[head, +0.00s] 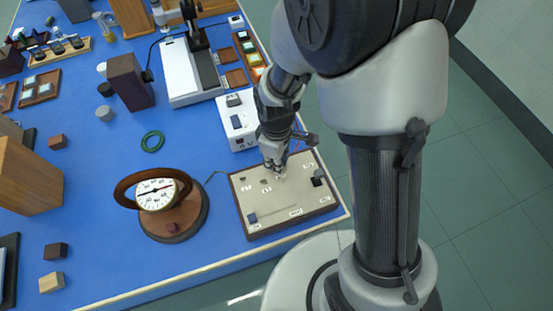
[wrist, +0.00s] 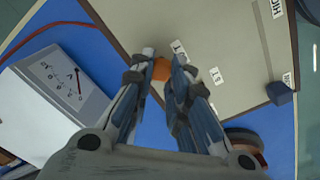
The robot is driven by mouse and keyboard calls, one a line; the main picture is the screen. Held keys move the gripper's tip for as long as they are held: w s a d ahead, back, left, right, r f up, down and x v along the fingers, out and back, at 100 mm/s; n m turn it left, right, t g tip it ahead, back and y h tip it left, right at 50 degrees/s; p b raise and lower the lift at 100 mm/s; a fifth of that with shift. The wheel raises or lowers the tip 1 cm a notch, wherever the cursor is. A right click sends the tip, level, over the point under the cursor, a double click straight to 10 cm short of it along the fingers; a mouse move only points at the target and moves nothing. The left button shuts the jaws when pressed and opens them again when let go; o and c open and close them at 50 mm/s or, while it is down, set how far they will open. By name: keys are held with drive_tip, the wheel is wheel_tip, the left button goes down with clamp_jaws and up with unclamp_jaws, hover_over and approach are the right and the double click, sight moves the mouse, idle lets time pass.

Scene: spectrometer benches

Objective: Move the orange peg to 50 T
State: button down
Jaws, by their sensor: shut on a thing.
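The orange peg (wrist: 162,70) shows between my fingertips in the wrist view, mostly hidden by the fingers. My gripper (head: 275,169) is shut on it, over the upper part of the grey board (head: 268,206) with the wooden edge. The peg is hidden by the fingers in the head view. I cannot tell whether its lower end is in a hole or clear of the board. Small white labels lie on the board; one label (wrist: 216,75) is just right of the fingertips in the wrist view. The labels are too small or tilted to read surely, so I cannot tell which is 50 T.
A dark block (head: 318,182) and a small blue block (head: 252,218) are on the board. A round dial gauge (head: 157,194) on a wooden base stands left of it. A white box (head: 235,122) stands behind. The blue bench is bare around the green ring (head: 152,141).

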drive_tip(key=c, duration=1.4)
unclamp_jaws()
drive_tip(key=shift+c, duration=0.2)
wheel_tip(320, 180, up, 12)
